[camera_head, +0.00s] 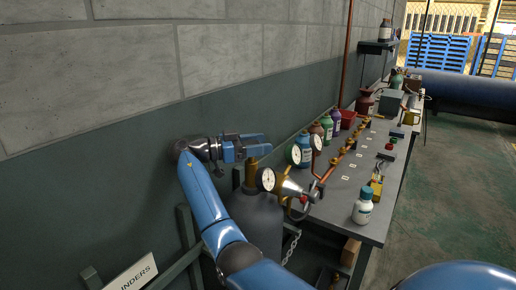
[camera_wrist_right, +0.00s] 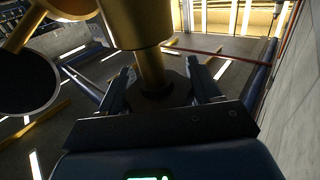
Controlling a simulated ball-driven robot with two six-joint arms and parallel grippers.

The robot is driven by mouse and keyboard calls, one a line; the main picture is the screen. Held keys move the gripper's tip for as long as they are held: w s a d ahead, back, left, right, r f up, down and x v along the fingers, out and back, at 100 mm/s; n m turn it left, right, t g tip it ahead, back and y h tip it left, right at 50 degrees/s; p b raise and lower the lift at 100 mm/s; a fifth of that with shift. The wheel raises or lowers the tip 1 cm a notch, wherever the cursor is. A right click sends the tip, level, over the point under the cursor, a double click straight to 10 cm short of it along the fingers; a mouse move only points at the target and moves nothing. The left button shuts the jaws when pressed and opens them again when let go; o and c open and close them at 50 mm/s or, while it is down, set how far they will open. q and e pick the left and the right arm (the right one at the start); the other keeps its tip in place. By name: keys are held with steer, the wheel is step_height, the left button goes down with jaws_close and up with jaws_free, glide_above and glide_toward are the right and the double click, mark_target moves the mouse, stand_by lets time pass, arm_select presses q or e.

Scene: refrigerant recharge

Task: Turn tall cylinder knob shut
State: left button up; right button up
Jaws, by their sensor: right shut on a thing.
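The tall grey cylinder (camera_head: 258,222) stands against the wall in the head view, with a brass valve (camera_head: 251,178) on top. My right gripper (camera_head: 260,146) reaches in level above this valve, its fingers around the valve top. In the right wrist view the brass valve body (camera_wrist_right: 140,22) and stem (camera_wrist_right: 152,68) lead to a dark faceted knob (camera_wrist_right: 157,100). The knob sits between the fingers of my right gripper, which is shut on it. In the head view the fingers mostly hide the knob. My left gripper is out of view.
Gauges (camera_head: 267,179) on a brass fitting stand close to the valve's right. A grey bench (camera_head: 336,213) with bottles, a copper manifold (camera_head: 344,152) and a white bottle (camera_head: 363,206) extends right. The wall (camera_head: 120,150) is close behind my gripper. A chain (camera_head: 292,245) hangs beside the cylinder.

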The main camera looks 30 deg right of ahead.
mark_target(258, 142)
stand_by(0.4)
steer(key=o, duration=1)
steer(key=shift+c, duration=0.2)
step_height(258, 142, up, 20)
